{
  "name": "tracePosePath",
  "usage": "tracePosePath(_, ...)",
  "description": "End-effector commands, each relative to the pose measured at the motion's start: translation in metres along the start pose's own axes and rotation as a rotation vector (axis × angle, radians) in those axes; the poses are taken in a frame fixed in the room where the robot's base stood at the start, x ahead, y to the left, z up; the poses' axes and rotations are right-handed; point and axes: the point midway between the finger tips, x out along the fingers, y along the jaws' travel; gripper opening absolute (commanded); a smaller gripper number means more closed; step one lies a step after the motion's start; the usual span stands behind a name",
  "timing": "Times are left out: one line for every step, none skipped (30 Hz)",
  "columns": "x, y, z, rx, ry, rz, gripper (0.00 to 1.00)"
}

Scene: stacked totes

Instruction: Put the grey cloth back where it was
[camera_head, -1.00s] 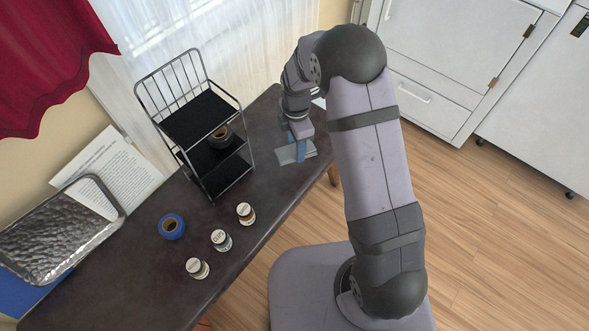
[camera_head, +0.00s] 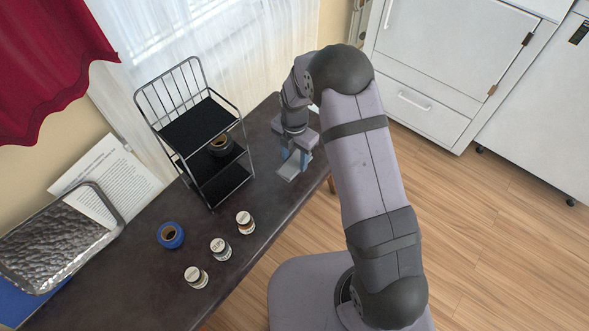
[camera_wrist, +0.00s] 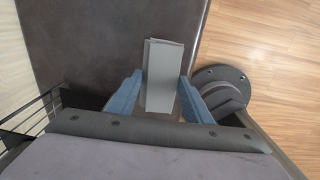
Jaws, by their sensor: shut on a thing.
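The grey cloth (camera_head: 294,166) is a folded, flat rectangle at the far right end of the dark table. In the wrist view the grey cloth (camera_wrist: 163,76) lies lengthwise between the two blue fingers. My gripper (camera_head: 295,158) is shut on the cloth, close above the table top. In the wrist view my gripper (camera_wrist: 161,98) has one finger on each side of the cloth. I cannot tell whether the cloth still touches the table.
A black wire rack (camera_head: 203,128) stands left of my gripper, with a dark tape roll (camera_head: 221,143) on a shelf. A blue tape roll (camera_head: 171,235) and small jars (camera_head: 221,248) stand on the table (camera_head: 130,257). A metal tray (camera_head: 55,250) and a printed sheet (camera_head: 112,170) are at the left.

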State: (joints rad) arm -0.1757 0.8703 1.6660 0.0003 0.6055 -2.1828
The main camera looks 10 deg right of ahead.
Motion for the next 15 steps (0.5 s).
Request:
tracePosePath(0.009,-0.001,0.000,0.000,0.001,-0.002,0.24)
tracePosePath(0.013,0.000,0.000,0.001,0.001,-0.001,0.24)
tracePosePath(0.017,0.000,0.000,0.001,0.001,-0.001,0.24)
tracePosePath(0.019,-0.001,0.000,0.001,0.001,-0.001,0.24)
tracePosePath(0.021,0.000,0.000,0.001,0.001,-0.001,0.24)
tracePosePath(0.022,0.000,0.000,0.001,0.000,0.000,0.24)
tracePosePath(0.023,0.000,0.000,0.001,-0.001,0.001,0.24)
tracePosePath(0.023,0.000,0.000,0.001,-0.001,0.001,0.24)
tracePosePath(0.023,0.001,0.000,0.001,-0.001,0.002,0.24)
tracePosePath(0.023,0.001,0.000,0.001,-0.001,0.002,0.24)
tracePosePath(0.024,0.000,0.000,0.001,-0.001,0.001,0.24)
tracePosePath(0.025,0.000,0.000,0.001,-0.001,0.001,0.24)
tracePosePath(0.027,0.000,0.000,0.001,0.000,0.001,0.24)
tracePosePath(0.029,0.000,0.000,0.001,0.000,0.000,0.24)
tracePosePath(0.033,0.000,0.000,0.001,0.001,-0.001,0.24)
